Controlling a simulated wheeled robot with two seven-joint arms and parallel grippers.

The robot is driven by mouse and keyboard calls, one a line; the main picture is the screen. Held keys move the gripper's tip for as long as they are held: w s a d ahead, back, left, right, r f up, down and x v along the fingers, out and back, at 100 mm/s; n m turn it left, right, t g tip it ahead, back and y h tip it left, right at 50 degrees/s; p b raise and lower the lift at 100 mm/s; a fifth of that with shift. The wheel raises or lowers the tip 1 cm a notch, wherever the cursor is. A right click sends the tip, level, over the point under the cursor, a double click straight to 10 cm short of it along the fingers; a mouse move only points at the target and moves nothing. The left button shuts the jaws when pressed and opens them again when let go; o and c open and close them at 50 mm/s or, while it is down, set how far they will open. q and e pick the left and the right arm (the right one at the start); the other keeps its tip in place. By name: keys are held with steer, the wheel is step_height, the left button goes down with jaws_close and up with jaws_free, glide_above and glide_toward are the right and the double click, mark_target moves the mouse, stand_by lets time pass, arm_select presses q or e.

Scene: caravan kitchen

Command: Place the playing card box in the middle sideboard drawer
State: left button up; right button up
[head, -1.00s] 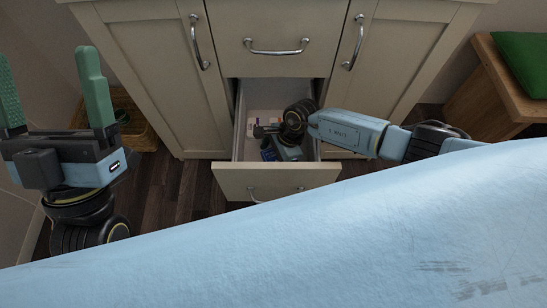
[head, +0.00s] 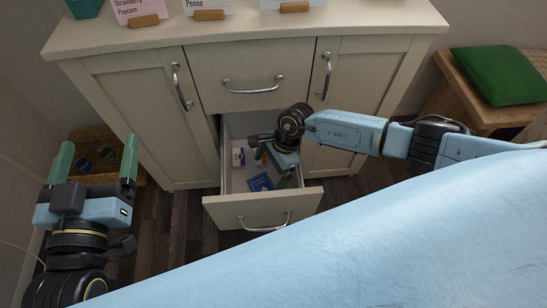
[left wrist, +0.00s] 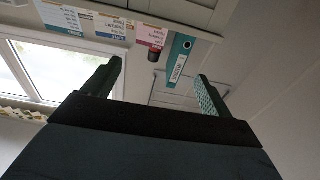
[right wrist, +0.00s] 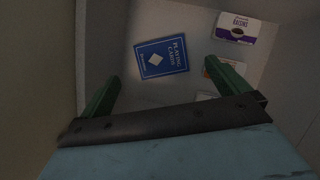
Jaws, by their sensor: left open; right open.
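The blue playing card box (right wrist: 161,58) lies flat on the floor of the open drawer (head: 262,211), the pulled-out lower one in the middle of the sideboard. It also shows in the head view (head: 261,182). My right gripper (right wrist: 172,95) is open and empty, pointing down into the drawer; the box lies ahead of its fingers, apart from them. In the head view its wrist hides part of the drawer. My left gripper (head: 97,165) is open and empty, held up in front of the sideboard's left side.
A purple raisins box (right wrist: 238,35) and an orange-and-white item (right wrist: 226,72) also lie in the drawer. The upper drawer (head: 252,75) is shut. Cards on stands (head: 207,8) line the sideboard top. A basket (head: 90,155) stands left, a bench with a green cushion (head: 497,75) right.

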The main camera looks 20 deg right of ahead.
arm_select(q)
step_height(320, 180, down, 6)
steer(key=s+a+g+y+p, duration=0.1)
steer(key=g, duration=0.3)
steer(key=shift+a, duration=0.25)
arm_select(e)
steer(key=shift+v, duration=1.65)
